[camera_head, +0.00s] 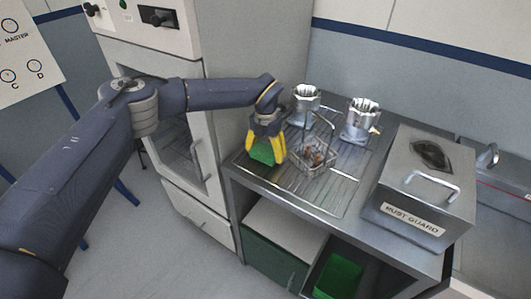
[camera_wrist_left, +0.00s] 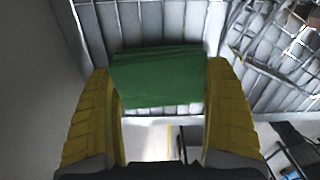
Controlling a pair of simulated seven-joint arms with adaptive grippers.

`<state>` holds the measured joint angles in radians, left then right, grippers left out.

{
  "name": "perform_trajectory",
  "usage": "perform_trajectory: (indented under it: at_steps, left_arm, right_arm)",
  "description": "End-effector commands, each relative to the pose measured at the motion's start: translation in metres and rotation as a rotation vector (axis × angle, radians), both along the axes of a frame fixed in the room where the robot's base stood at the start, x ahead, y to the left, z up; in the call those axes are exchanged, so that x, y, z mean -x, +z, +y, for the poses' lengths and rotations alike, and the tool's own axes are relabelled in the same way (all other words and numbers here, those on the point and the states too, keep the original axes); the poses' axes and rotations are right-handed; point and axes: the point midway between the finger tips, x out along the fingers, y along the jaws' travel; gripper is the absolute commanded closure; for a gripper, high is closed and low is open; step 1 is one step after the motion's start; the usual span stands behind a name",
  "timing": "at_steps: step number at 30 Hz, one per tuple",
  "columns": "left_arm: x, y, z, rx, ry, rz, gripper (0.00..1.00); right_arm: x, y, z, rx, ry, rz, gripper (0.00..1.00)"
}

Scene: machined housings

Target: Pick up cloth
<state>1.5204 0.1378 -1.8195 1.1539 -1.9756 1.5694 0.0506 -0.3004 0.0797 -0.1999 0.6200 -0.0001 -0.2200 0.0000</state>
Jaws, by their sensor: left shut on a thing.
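The green cloth (camera_head: 262,154) is at the left end of the metal bench top in the head view. In the left wrist view the cloth (camera_wrist_left: 158,78) spans the gap between the yellow fingers. My left gripper (camera_head: 266,150) points down with its yellow fingers on either side of the cloth. In the left wrist view my left gripper (camera_wrist_left: 160,110) is shut on the cloth. I cannot tell whether the cloth touches the bench top. My right gripper is not in view.
A wire basket (camera_head: 316,157) with small parts stands just right of the cloth. Two machined housings (camera_head: 305,104) (camera_head: 361,119) stand behind it. A "RUST GUARD" metal box (camera_head: 420,184) fills the bench's right side.

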Motion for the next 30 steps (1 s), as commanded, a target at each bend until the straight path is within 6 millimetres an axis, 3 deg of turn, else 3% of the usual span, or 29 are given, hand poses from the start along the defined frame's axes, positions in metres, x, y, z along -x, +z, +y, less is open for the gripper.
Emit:
perform_trajectory:
  at_steps: [8,14,30]
  left_arm:
    - [0.000,0.009,0.000,0.000,0.000,-0.001,0.40]
    - [-0.001,0.033,0.000,0.001,0.000,-0.003,0.40]
    - [-0.001,0.152,0.000,0.000,0.001,-0.004,0.40]
  right_arm:
    - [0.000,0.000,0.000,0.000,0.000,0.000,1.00]
    - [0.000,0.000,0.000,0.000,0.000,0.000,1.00]
    - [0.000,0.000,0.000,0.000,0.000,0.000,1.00]
